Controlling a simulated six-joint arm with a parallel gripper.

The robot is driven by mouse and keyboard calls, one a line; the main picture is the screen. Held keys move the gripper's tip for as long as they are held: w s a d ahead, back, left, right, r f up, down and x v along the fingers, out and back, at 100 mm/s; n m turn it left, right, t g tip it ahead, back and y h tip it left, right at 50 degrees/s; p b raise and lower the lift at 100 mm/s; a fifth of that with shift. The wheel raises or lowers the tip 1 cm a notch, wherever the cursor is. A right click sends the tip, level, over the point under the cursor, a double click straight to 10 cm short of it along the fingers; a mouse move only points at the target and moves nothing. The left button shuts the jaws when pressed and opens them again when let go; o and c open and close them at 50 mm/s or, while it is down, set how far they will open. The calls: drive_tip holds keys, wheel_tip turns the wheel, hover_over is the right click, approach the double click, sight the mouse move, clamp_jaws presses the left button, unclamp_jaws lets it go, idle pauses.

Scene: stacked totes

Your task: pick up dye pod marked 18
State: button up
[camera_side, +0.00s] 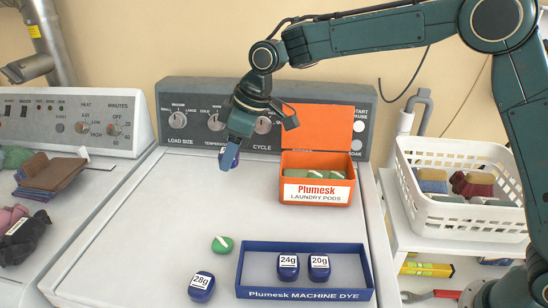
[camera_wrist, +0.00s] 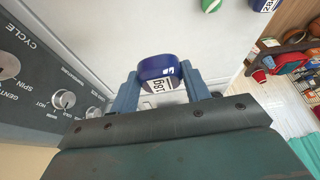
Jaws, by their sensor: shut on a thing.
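A dark blue dye pod (camera_wrist: 157,68) with a white label that seems to read 18g, turned in the picture, sits between the two fingers of my gripper (camera_wrist: 161,86). My gripper (camera_side: 231,158) is shut on it. In the side view the pod (camera_side: 235,158) is partly hidden behind the fingers, in front of the washer's control panel. It appears to be above the washer top, though its height is hard to tell. Other blue pods show labels 28g (camera_side: 201,287), 24g (camera_side: 288,266) and 20g (camera_side: 319,266).
The blue Plumesk Machine Dye tray (camera_side: 305,294) holds the 24g and 20g pods. A green pod (camera_side: 222,244) lies left of it. An open orange laundry pods box (camera_side: 316,193) stands right of my gripper. A white basket (camera_side: 462,213) is at right. The washer top's left part is clear.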

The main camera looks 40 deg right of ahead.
wheel_tip(320, 180, up, 6)
drive_tip(key=shift+r, duration=0.25)
drive_tip(key=shift+d, duration=0.1)
idle(0.5)
